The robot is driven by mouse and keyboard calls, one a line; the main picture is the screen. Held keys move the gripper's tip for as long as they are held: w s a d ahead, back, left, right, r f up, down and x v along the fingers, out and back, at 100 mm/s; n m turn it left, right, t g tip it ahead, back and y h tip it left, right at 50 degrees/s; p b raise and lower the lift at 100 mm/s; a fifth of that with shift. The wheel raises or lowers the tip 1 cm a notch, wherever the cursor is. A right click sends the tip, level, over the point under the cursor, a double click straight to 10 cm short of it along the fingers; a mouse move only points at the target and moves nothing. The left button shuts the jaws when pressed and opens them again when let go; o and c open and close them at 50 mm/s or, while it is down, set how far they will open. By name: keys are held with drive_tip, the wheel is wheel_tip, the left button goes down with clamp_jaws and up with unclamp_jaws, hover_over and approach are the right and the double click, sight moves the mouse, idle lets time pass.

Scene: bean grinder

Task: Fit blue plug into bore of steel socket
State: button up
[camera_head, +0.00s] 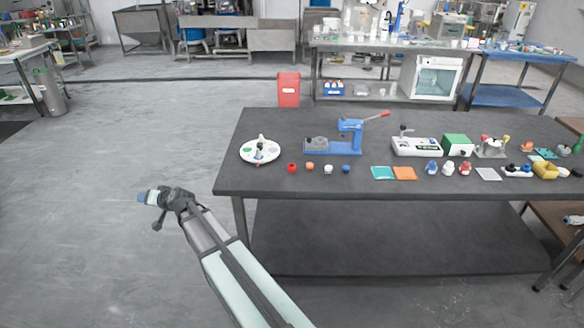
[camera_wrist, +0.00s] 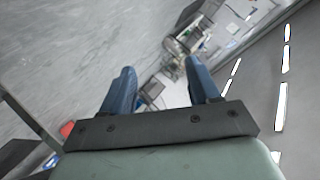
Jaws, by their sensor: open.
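A small blue piece (camera_head: 346,168), which looks like the blue plug, stands near the front edge of the dark table, at the right end of a row of small coloured pieces. A blue bench press (camera_head: 345,145) stands behind it with a grey metal part (camera_head: 317,143) at its left end. I cannot tell whether that part is the steel socket, and its bore does not show. My gripper (camera_head: 143,196) is off to the left of the table, well apart from these things. In the wrist view my gripper (camera_wrist: 160,68) has its two blue fingers spread, with nothing between them.
The dark table (camera_head: 290,185) also holds a round white tray (camera_head: 260,151), red, orange and white pieces left of the blue one, teal and orange mats, a white device (camera_head: 416,146) and a green box (camera_head: 457,145). A red bin (camera_head: 288,90) stands behind. Floor around my gripper is clear.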

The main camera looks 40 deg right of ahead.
drive_tip(key=s+d+r+g+h, duration=0.1)
drive_tip(key=s+d, duration=0.3)
drive_tip(key=d, duration=0.7)
drive_tip(key=s+d+r+g+h, duration=0.1)
drive_tip(key=s+d+r, duration=0.3)
drive_tip(key=d, duration=0.8)
drive_tip(key=s+d+r+m+g+h, duration=0.1)
drive_tip(key=s+d, duration=0.3)
drive_tip(key=d, duration=0.8)
drive_tip(key=shift+s+d+r+g+h, duration=0.15)
drive_tip(key=shift+r+g+h, duration=0.25)
drive_tip(key=shift+r+h, duration=0.35)
drive_tip(key=s+d+r+m+g+h, duration=0.2)
drive_tip(key=s+d+r+g, duration=0.15)
drive_tip(key=s+d, duration=0.95)
drive_tip(key=m+g, duration=0.2)
drive_tip(key=g, duration=0.1)
approach(347, 168)
drive_tip(key=shift+t+h, duration=0.35)
drive_tip(key=shift+h, duration=0.1)
drive_tip(key=shift+a+x, duration=0.15)
drive_tip(key=shift+x, duration=2.1)
drive_tip(key=shift+a+x, duration=0.2)
drive_tip(key=shift+x, duration=2)
drive_tip(key=shift+s+f, duration=0.15)
drive_tip(key=shift+f, duration=0.05)
drive_tip(key=shift+c, duration=0.4)
drive_tip(key=c, duration=1)
